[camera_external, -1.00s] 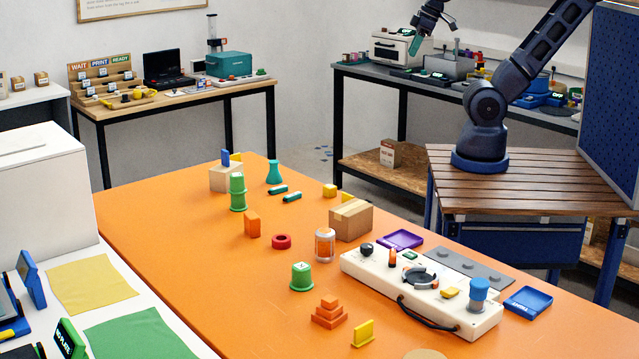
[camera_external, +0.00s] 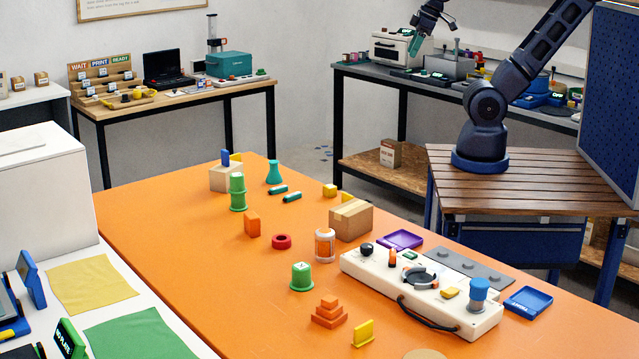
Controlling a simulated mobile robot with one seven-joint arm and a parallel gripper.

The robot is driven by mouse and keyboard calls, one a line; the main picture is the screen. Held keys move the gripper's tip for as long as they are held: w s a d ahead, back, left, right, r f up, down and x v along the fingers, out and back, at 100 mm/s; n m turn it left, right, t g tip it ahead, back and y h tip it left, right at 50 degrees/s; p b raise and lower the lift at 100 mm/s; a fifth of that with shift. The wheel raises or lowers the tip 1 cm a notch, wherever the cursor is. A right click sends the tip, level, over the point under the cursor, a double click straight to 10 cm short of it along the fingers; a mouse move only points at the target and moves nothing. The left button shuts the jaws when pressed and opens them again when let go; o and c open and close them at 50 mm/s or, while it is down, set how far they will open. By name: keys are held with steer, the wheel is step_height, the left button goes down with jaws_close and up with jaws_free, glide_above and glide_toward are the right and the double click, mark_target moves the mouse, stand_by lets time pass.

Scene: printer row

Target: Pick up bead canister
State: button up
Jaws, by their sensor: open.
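A small clear canister with a pale lid and an orange-brown band (camera_external: 325,245) stands upright on the orange table; it looks like the bead canister. My gripper (camera_external: 418,40) is high at the top of the view, far above and behind the canister, open. A teal piece shows at its tip; I cannot tell whether it is part of the gripper or something behind it. Nothing hides the canister's front.
A cardboard box (camera_external: 351,220) stands close behind the canister. A red ring (camera_external: 281,241) is to its left and a green cup (camera_external: 301,276) in front. A white console (camera_external: 420,290) with knobs is to its right. The orange table (camera_external: 180,260) is bare at front left.

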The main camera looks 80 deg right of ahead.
steer(key=w+a+n+g, duration=0.2)
steer(key=w+a+n, duration=0.6)
steer(key=w+a, duration=1.1)
steer(key=n+g, duration=0.3)
steer(key=n, duration=0.8)
glide_above(326, 230)
step_height(326, 230, down, 27)
steer(key=shift+a+f+n, duration=0.15)
steer(key=shift+f+n, duration=0.15)
steer(key=shift+f, duration=0.15)
step_height(326, 230, down, 5)
steer(key=shift+w+a+f, duration=0.1)
steer(key=shift+a+f, duration=0.05)
steer(key=shift+f, duration=2.45)
steer(key=c, duration=1.1)
